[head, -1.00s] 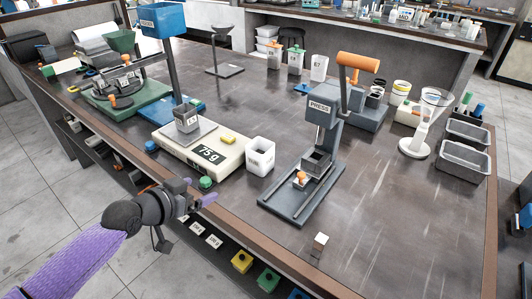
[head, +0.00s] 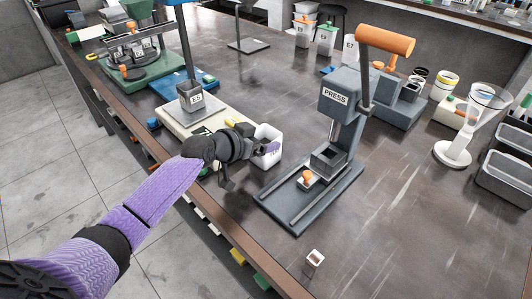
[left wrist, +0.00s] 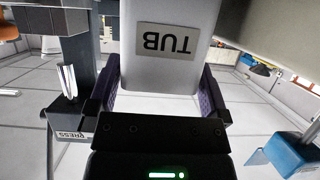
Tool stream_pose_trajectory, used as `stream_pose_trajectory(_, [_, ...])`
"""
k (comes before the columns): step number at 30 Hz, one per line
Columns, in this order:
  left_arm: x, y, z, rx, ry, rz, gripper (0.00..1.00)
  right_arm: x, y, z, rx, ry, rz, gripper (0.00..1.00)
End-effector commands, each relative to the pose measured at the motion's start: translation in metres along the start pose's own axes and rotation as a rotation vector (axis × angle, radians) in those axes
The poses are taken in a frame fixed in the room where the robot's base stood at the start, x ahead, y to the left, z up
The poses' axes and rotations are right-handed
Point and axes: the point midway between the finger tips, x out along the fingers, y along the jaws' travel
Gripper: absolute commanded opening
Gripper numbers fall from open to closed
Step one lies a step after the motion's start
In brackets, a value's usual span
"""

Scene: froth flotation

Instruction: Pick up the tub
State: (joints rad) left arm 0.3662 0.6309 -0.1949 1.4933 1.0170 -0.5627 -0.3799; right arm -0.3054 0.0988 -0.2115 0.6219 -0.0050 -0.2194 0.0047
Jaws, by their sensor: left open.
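The tub (head: 268,135) is a white, square, open-topped cup standing upright on the bench, right of the scale. In the left wrist view the tub (left wrist: 165,62) fills the upper middle, with its TUB label upside down. My left gripper (head: 264,148) is at the tub, reaching in from the left and hiding part of its lower side. Its purple-padded fingers (left wrist: 160,88) are open, one on each side of the tub. I cannot tell whether either finger touches it. My right gripper is not in view.
The grey press (head: 335,97) stands close right of the tub. The scale (head: 172,122), bearing a grey cup (head: 191,98), is on its left.

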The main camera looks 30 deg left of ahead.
Motion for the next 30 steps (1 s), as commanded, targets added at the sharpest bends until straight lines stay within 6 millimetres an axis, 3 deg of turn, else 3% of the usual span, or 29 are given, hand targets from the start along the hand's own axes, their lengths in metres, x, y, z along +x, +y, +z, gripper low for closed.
stream_pose_trajectory(2, [0.008, 0.001, 0.001, 0.000, 0.000, 0.001, 1.00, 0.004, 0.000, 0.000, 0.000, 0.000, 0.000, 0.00])
stream_pose_trajectory(8, [0.008, 0.000, 0.000, 0.001, -0.001, 0.000, 1.00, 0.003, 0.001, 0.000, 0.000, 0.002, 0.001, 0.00])
stream_pose_trajectory(18, [0.008, 0.000, 0.000, 0.001, -0.001, 0.000, 0.30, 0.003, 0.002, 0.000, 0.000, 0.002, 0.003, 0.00])
stream_pose_trajectory(21, [0.008, 0.000, -0.001, 0.001, 0.001, 0.000, 0.14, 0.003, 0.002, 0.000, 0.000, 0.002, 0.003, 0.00])
stream_pose_trajectory(26, [0.008, 0.000, -0.001, 0.001, 0.001, 0.000, 0.14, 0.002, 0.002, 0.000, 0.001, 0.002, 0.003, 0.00])
stream_pose_trajectory(30, [-0.001, 0.000, -0.024, 0.004, 0.006, -0.001, 0.14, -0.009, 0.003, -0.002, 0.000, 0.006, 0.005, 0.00])
